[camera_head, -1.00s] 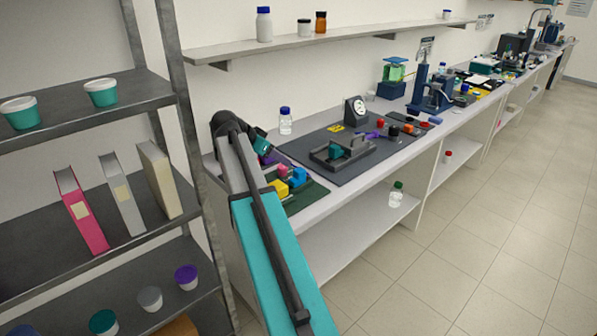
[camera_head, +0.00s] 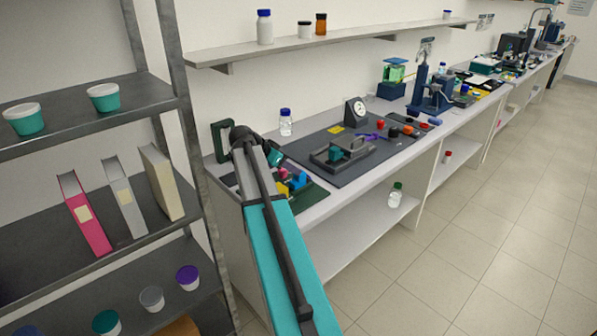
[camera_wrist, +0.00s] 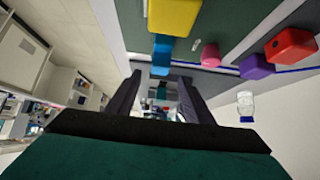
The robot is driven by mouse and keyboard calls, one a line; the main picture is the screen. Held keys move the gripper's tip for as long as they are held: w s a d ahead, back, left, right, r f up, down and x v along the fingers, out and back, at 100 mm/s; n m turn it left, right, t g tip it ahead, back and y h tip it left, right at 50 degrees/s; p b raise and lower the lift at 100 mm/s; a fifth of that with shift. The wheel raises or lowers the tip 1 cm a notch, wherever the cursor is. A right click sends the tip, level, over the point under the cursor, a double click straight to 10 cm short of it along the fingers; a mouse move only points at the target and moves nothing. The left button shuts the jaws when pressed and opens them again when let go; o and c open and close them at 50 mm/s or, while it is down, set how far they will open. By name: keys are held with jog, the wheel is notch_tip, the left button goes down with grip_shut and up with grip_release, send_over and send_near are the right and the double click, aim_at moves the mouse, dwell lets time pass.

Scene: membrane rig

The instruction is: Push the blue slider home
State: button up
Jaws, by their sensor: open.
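The blue slider, seen as a blue block (camera_head: 299,179), sits on the dark green mat at the near end of the bench. In the wrist view a blue block (camera_wrist: 161,52) shows at upper centre, beside a larger yellow block (camera_wrist: 173,16). My gripper (camera_wrist: 159,80) is open and empty, its two dark fingers apart. The blue block appears beyond the fingertips, roughly in line with the gap; I cannot tell the distance or any contact. In the head view my arm's teal wrist is just behind the blocks, and the fingers cannot be made out.
Pink (camera_wrist: 210,55), purple (camera_wrist: 255,67) and red (camera_wrist: 290,47) blocks lie to the right in the wrist view. A grey tray-like fixture (camera_head: 361,153) stands on a dark mat. A blue-capped bottle (camera_head: 286,123) stands behind. A metal shelf (camera_head: 178,104) rises at the left.

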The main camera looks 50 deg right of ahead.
aim_at(297, 179)
jog(key=shift+p+x, duration=1.15)
jog(key=shift+x, duration=2.5)
grip_shut()
